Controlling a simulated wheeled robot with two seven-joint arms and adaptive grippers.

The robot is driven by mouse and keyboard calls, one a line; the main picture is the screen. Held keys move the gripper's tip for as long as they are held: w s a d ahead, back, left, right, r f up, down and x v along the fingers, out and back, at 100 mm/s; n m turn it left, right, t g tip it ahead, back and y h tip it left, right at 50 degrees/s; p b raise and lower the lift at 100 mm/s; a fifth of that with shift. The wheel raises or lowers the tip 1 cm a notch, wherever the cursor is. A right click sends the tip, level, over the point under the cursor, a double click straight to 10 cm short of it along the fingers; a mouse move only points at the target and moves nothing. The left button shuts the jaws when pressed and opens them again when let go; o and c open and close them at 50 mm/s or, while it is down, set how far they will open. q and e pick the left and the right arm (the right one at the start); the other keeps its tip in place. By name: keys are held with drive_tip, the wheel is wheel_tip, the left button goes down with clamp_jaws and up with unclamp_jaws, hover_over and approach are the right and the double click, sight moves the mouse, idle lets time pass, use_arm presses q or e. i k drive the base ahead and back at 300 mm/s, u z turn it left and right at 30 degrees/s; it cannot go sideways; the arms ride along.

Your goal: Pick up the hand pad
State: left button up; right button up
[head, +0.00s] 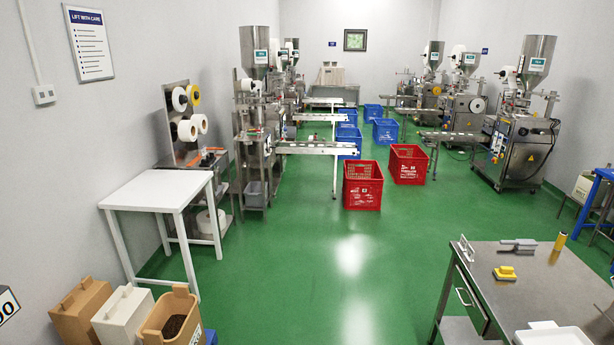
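A small yellow block-shaped thing (505,272) with a dark underside lies on the steel table (545,290) at the lower right; it looks like the hand pad, but it is too small to be sure. A grey flat thing with a handle (517,246) lies behind it on the same table, apart from it. Neither of my grippers is in view.
A yellow cylinder (561,241) stands at the table's back edge, a pale metal bracket (466,248) at its left corner, and a white tray (560,337) at the front. Red crates (362,186) stand mid-floor. The green floor (300,280) left of the steel table is clear.

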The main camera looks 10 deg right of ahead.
sight(505, 274)
drive_tip(key=z, duration=0.2)
drive_tip(key=i, duration=1.8)
drive_tip(key=z, duration=1.3)
drive_tip(key=i, duration=0.95)
drive_tip(key=z, duration=1)
